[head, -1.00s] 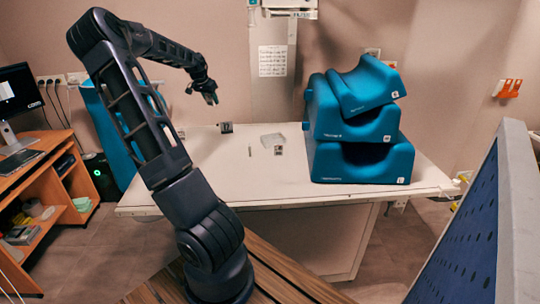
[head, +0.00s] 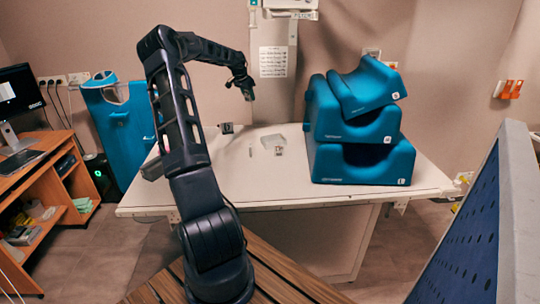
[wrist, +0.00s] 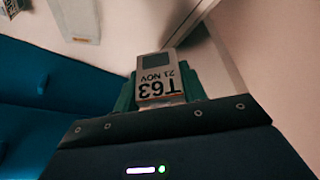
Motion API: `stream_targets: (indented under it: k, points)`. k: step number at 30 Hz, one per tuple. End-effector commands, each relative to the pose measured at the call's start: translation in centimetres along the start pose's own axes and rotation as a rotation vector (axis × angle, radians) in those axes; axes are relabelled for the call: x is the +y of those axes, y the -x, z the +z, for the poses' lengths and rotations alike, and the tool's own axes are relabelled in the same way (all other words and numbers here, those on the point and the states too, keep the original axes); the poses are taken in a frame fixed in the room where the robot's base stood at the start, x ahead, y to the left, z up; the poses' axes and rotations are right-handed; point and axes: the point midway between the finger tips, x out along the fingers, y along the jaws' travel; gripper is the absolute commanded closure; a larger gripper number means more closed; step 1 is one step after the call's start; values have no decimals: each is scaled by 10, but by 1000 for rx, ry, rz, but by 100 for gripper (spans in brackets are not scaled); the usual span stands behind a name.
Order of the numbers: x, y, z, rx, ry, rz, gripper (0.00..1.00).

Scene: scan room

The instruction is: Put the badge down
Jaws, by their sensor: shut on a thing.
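The badge (wrist: 160,75) is a small pale card with a grey square and the print "T63 21 NOV", upside down in the wrist view. My gripper (wrist: 160,98) is shut on it, with green fingers at its two sides. In the head view my gripper (head: 248,95) hangs above the white table (head: 230,185), over its back part left of centre. The badge is too small to make out there. It is held in the air, apart from the table top.
A clear tray (head: 272,141), a small box (head: 279,150), a thin stick (head: 251,152) and a dark block (head: 226,128) lie on the table. Stacked blue cushions (head: 360,125) fill its right side. The front of the table is clear. A blue panel (head: 475,230) stands at the right.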

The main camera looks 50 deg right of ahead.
Motion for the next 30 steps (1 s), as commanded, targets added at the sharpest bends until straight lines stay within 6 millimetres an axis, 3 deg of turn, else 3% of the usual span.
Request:
stream_targets:
  k: [5,21,30]
  points:
    - [2,-17,3,-3,-5,3,80]
    - [2,-122,47,-1,-4,3,80]
    - [2,-148,57,-1,-5,1,80]
